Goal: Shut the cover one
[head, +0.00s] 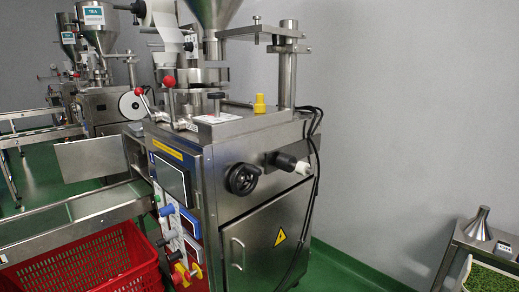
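A steel teabag packing machine (225,150) stands in the middle of the head view. A flat metal panel (90,157) sticks out to the left of its body, above the chute; it looks like a cover standing open, but its hinge is not clear. The front cabinet door (265,240), with a handle and a yellow warning triangle, looks shut. No marking that reads "one" can be made out. My gripper is not in view.
A red crate (85,265) stands under the sloping metal chute (75,215) at lower left. Red-knobbed levers (169,82) and a black handwheel (243,179) stick out from the machine. More packers stand behind left. Green floor (345,270) is free at right.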

